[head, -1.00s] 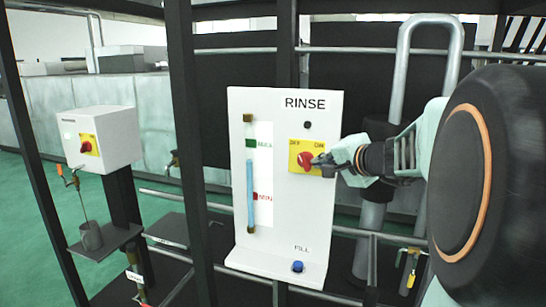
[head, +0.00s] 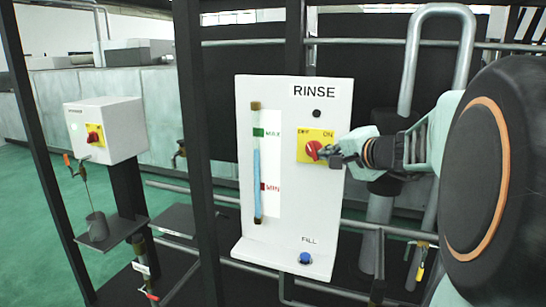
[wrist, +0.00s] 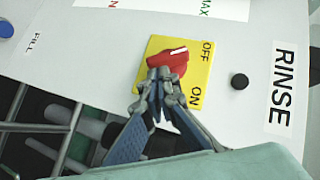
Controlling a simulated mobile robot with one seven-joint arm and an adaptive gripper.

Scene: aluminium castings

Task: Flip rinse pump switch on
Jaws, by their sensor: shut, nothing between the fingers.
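The rinse pump switch is a red rotary knob (head: 312,150) on a yellow plate (head: 330,136) marked OFF and ON, on the white RINSE panel (head: 292,210). In the wrist view the red knob (wrist: 166,62) has a white mark that points toward the OFF label. My gripper (head: 328,154) is shut and empty at the right side of the knob. In the wrist view its fingertips (wrist: 163,74) overlap the knob's near edge and seem to touch it. They hide part of the knob.
A black button (head: 317,113) sits above the switch and a blue FILL button (head: 305,258) below. A level tube (head: 256,170) is at the panel's left. A white box (head: 104,130) with another red switch stands further left. Dark posts (head: 192,150) and pipes surround the panel.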

